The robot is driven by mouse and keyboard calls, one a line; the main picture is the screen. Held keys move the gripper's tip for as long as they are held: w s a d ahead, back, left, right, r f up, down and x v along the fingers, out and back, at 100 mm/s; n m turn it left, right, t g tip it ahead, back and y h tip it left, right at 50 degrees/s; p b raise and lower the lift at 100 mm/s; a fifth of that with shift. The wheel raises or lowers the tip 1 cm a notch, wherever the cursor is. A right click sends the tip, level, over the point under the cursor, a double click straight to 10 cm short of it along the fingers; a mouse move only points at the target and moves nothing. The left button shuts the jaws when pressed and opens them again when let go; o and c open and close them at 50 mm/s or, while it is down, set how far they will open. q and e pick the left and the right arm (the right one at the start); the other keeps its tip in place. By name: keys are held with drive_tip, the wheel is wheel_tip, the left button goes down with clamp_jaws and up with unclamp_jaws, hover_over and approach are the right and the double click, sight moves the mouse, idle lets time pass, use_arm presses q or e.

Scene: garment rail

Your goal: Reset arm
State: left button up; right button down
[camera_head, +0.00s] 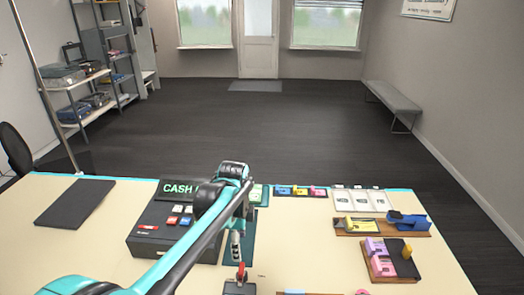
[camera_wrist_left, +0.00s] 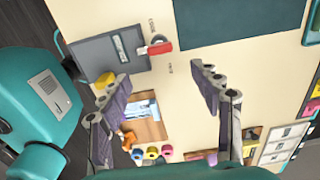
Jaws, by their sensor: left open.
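My left arm comes in from the lower left in the head view and bends down over the table. My left gripper (camera_head: 237,250) hangs above the table to the right of the cash register (camera_head: 162,225). In the left wrist view its two fingers (camera_wrist_left: 158,85) are spread wide with nothing between them. A dark grey box with a red part (camera_wrist_left: 160,45) lies beyond the fingers in that view. In the head view the red part (camera_head: 241,271) shows just below the gripper. My right gripper is in neither view.
The pale table (camera_head: 320,240) carries a dark mat (camera_head: 75,203) at left. At right are a card tray (camera_head: 362,200), a blue stapler-like tool (camera_head: 408,221) and a dark tray with pink and yellow items (camera_head: 390,262). Bare tabletop lies between.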

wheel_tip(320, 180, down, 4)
drive_tip(key=b, duration=0.3)
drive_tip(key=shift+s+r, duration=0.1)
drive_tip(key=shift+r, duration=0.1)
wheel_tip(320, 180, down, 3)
drive_tip(key=b, duration=0.3)
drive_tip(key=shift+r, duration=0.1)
use_arm(q)
drive_tip(key=s+a+f+n+t, duration=0.3)
drive_tip(key=s+n, duration=0.6)
drive_tip(key=s+a+f+n+t, duration=0.3)
drive_tip(key=s+a+n+t, duration=0.1)
drive_tip(key=s+n, duration=0.4)
drive_tip(key=shift+s+f+n, duration=0.35)
drive_tip(key=shift+f+n, duration=0.05)
drive_tip(key=shift+n, duration=0.1)
drive_tip(key=shift+a, duration=0.1)
